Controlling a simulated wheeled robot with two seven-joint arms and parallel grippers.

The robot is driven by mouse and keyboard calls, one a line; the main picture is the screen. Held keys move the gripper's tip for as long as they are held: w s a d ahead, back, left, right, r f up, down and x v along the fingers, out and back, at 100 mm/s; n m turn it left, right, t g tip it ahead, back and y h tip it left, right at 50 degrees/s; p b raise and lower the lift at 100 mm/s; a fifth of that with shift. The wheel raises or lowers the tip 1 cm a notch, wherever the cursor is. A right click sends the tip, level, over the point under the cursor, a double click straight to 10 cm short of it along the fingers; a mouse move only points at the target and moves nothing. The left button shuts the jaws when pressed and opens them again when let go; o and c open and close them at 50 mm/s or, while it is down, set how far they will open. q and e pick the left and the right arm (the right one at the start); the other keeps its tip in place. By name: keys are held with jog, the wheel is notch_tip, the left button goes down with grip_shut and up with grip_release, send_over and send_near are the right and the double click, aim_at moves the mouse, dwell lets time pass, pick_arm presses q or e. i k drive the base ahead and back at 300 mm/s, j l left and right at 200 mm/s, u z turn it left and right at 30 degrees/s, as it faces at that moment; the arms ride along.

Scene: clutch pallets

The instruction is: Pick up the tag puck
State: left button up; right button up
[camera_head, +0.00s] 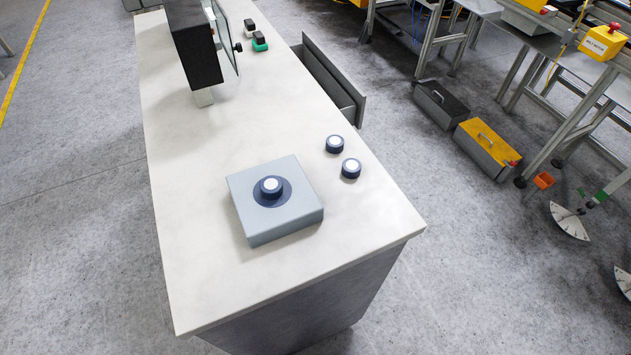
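Several small round pucks, dark blue with white tops, are in the head view. One puck (271,186) sits on the dark round spot in the middle of a grey-blue square block (285,224) on the table. Two more pucks stand on the bare table to the right of the block: one (334,145) farther back and one (351,169) nearer. I cannot tell from their look which is the tag puck. Neither of my grippers is in view.
The long pale table (190,275) has free room left of and in front of the block. A dark monitor (193,45) stands at the back, with small green and black items (260,41) beside it. An open drawer (335,85) juts from the right side. Toolboxes (487,148) lie on the floor.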

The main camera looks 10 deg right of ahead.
aim_at(271, 187)
jog(key=l+u, duration=0.3)
jog(key=l, duration=0.25)
jog(key=k+l+u, duration=0.25)
jog(key=l, duration=0.3)
jog(key=l+u, duration=0.3)
jog(key=l, duration=0.25)
jog(key=k+l+u, duration=0.25)
jog(key=l, duration=0.25)
jog(key=k+l+u, duration=0.3)
jog(key=l, duration=0.15)
jog(key=k+l+u, duration=0.55)
jog(key=l, duration=0.2)
jog(key=i, duration=0.8)
jog(key=u, duration=0.05)
